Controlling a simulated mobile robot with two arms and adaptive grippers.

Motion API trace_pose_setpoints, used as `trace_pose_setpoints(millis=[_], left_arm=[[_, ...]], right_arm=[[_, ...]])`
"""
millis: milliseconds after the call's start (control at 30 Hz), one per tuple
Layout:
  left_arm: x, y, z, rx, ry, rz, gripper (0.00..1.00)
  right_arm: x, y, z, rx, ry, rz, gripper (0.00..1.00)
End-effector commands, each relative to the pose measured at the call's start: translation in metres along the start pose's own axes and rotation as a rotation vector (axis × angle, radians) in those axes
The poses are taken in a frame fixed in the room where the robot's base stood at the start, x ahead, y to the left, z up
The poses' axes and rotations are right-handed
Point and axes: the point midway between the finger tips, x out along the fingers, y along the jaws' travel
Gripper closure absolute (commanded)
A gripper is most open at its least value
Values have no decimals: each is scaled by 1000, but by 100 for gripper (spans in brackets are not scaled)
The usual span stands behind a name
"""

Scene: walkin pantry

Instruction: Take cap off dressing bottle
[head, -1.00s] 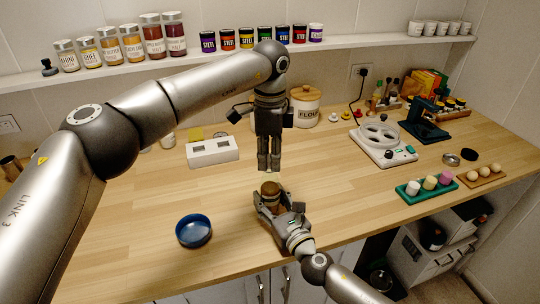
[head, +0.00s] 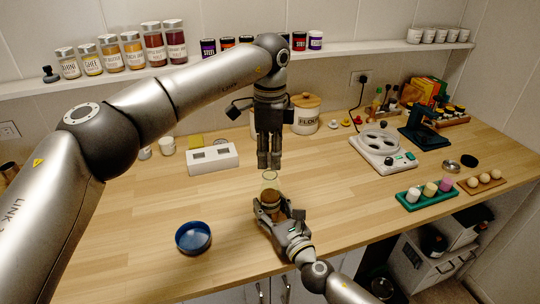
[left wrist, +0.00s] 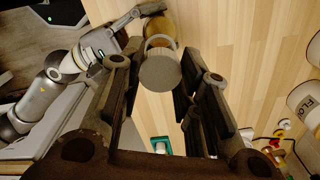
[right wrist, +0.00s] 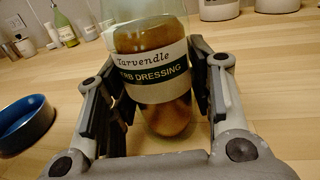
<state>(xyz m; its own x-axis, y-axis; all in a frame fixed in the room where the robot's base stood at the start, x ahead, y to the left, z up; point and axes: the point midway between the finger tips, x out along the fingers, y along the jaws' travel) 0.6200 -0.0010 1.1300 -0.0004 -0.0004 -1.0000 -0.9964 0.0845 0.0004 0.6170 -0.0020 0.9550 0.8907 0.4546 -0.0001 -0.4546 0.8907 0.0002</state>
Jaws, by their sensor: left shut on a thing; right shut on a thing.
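The dressing bottle (right wrist: 150,65) is a clear glass bottle with brown contents and a "Tarvendle Herb Dressing" label. It stands near the counter's front in the head view (head: 270,196). My right gripper (head: 276,210) is shut around its body. My left gripper (head: 269,164) points straight down above the bottle. In the left wrist view, a grey round cap (left wrist: 159,72) is between its fingers, with the bottle (left wrist: 160,28) beyond. In the head view a pale ring, seemingly the bottle's mouth, shows just below the left fingertips; the cap there is hidden by the fingers.
A blue bowl (head: 193,236) sits left of the bottle. A white appliance (head: 212,157) and a flour canister (head: 305,114) stand behind. A hotplate-like device (head: 383,148) and a green tray (head: 427,194) are to the right. The counter around the bottle is clear.

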Motion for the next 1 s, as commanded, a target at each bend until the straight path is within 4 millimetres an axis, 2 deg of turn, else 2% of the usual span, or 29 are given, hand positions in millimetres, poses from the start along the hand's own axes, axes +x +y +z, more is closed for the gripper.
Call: trace_pose_setpoints(millis=[200,467,500,667,1000], left_arm=[[-28,0,0,-1,2,-2,98],[-32,0,0,0,1,0,98],[-32,0,0,0,1,0,98],[-32,0,0,0,1,0,98],[-32,0,0,0,1,0,98]], right_arm=[[0,0,-2,0,3,0,100],[0,0,-2,0,3,0,100],[0,0,-2,0,3,0,47],[0,0,-1,0,2,0,27],[-1,0,0,0,1,0,27]])
